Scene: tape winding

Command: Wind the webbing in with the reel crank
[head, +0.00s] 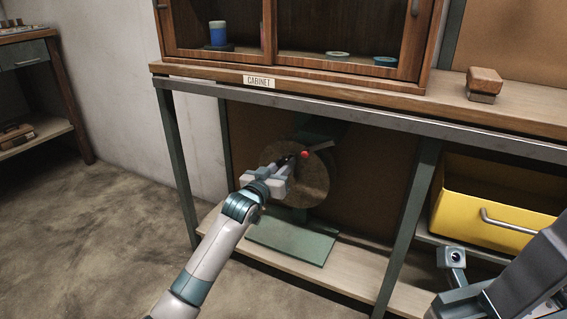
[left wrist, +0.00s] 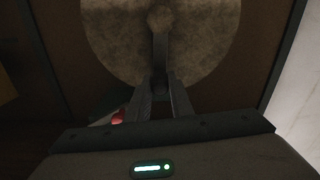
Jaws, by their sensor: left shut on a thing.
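The reel shows as a round, mottled brown-grey disc (head: 318,187) under the bench, above a green base plate (head: 290,238). Its face fills the top of the left wrist view (left wrist: 115,35). The dark crank arm (left wrist: 160,48) runs from the disc's hub down between my left fingers. My left gripper (head: 287,168) is in front of the disc and shut on the crank; its fingers also show in the left wrist view (left wrist: 161,98). A red knob (head: 305,154) shows just beyond the fingers. I cannot make out the webbing clearly. My right gripper's fingers are not visible.
The bench's metal front rail (head: 360,120) runs above the reel, with bench legs (head: 178,165) on both sides. A wooden cabinet (head: 265,68) and a wooden block (head: 485,82) are on top. A yellow drawer (head: 480,200) is at right. Floor at left is clear.

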